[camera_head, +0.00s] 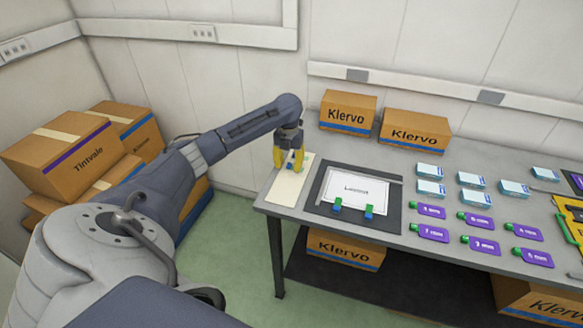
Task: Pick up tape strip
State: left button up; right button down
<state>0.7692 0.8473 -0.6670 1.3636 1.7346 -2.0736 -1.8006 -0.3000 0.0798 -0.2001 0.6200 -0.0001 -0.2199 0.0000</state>
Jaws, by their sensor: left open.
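My left gripper (288,166) is over the cream board (286,189) at the left end of the table, its yellow fingers pointing down. It is open. A small blue piece (290,167), apparently a tape strip, shows between or just behind the fingertips; I cannot tell whether they touch it. Two blue-and-green pieces, one at left (337,205) and one at right (369,211), sit at the lower edge of a white printed sheet (356,188) on a dark mat (325,209). My right gripper is not in view.
Two Klervo boxes, one at left (347,112) and one at right (415,133), stand at the table's back. Several white-blue boxes (430,171) and purple-labelled bottles (428,211) lie right of the mat. A yellow item (572,213) is at the right edge.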

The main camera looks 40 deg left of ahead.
pick_arm(q)
jog(key=c, duration=0.9)
jog(key=shift+o, duration=0.2)
jog(key=shift+r, duration=0.15)
